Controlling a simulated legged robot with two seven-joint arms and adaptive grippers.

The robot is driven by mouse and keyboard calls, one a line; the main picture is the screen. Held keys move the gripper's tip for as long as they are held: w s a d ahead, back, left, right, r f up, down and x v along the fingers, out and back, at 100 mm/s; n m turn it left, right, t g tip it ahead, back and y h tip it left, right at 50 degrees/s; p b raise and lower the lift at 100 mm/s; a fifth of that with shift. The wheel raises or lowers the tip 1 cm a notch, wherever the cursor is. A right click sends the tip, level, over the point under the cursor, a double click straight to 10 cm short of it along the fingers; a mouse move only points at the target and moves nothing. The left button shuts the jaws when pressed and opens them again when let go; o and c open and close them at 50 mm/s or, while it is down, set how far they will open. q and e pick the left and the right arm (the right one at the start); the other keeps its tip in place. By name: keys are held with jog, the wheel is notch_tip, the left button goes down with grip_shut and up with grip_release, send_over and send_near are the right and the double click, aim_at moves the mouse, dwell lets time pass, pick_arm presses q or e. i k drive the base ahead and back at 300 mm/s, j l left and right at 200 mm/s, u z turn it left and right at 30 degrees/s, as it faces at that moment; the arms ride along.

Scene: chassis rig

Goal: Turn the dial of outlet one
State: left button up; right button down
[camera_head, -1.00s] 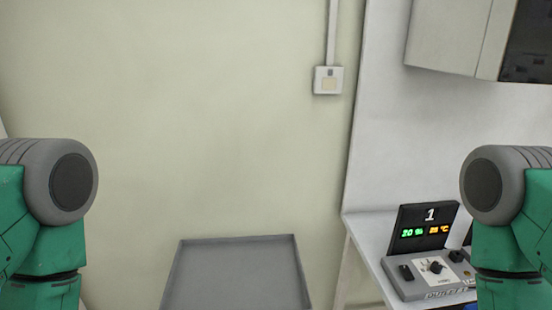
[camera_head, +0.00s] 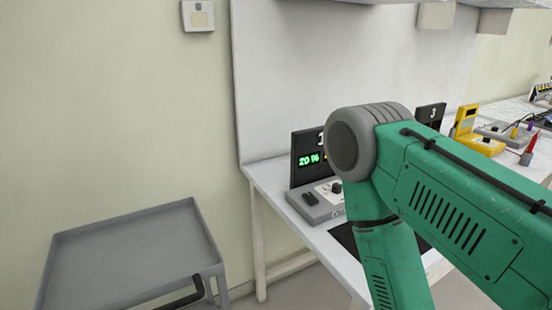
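Outlet one is a grey box (camera_head: 312,207) with a dark upright display (camera_head: 307,158) on the white bench. The display shows a green "20 %" and part of a white "1"; its right side is hidden behind my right arm. A small black dial (camera_head: 336,187) sits on the box's white panel, close to the left of my green arm. My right gripper is out of view below the picture, and my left gripper and arm are not in view.
The white bench (camera_head: 262,172) runs to the back right. Another display marked 3 (camera_head: 431,114) and a yellow device (camera_head: 466,122) stand farther along it. A grey tray-topped cart (camera_head: 128,250) stands to the left of the bench. A wall switch (camera_head: 198,16) is above.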

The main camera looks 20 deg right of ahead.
aim_at(337, 187)
jog(key=z, duration=1.05)
